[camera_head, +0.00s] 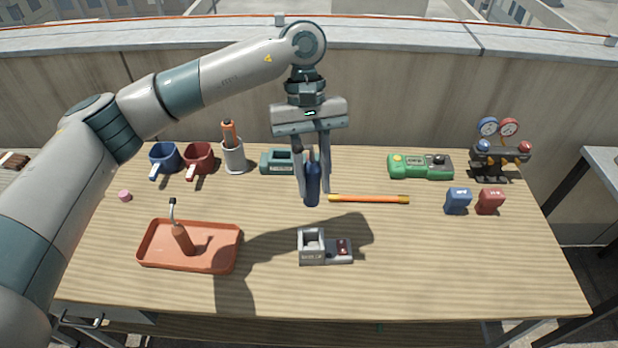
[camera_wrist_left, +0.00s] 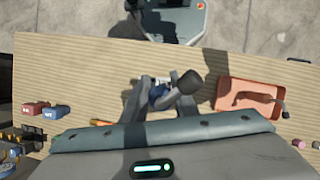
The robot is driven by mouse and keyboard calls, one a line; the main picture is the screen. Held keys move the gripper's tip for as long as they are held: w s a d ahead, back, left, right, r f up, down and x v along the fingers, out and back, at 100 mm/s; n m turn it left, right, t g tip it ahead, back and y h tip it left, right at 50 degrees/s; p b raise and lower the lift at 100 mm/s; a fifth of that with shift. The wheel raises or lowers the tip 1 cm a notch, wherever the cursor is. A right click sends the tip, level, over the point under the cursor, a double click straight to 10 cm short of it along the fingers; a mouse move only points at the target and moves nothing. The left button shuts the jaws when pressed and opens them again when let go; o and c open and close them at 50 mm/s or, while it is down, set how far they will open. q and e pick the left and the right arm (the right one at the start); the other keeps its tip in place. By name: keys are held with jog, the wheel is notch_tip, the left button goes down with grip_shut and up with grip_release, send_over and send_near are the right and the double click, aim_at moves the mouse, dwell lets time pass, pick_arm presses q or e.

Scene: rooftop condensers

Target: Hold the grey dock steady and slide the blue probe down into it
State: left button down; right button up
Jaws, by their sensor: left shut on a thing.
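The blue probe (camera_head: 312,190) hangs upright between the fingers of my left gripper (camera_head: 313,185), which is shut on it above the middle of the table. The probe also shows between the fingers in the left wrist view (camera_wrist_left: 158,95), where a dark rounded part lies beside it. The grey dock (camera_head: 311,256) stands on the table nearer the front edge, with a square open socket at its left and a lower part with a red patch at its right. The probe is apart from the dock. No gripper touches the dock. My right gripper is not in view.
An orange tray (camera_head: 150,262) with a brown bottle is left of the dock. Behind are blue (camera_head: 163,160) and red mugs (camera_head: 199,159), a teal block (camera_head: 272,162), an orange stick (camera_head: 370,199), a green device (camera_head: 420,166) and gauges. The front right table is clear.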

pick_arm(q)
jog(key=shift+f, duration=0.15)
notch_tip(320, 180, down, 11)
dwell(0.7)
jog(key=shift+r, duration=6.15)
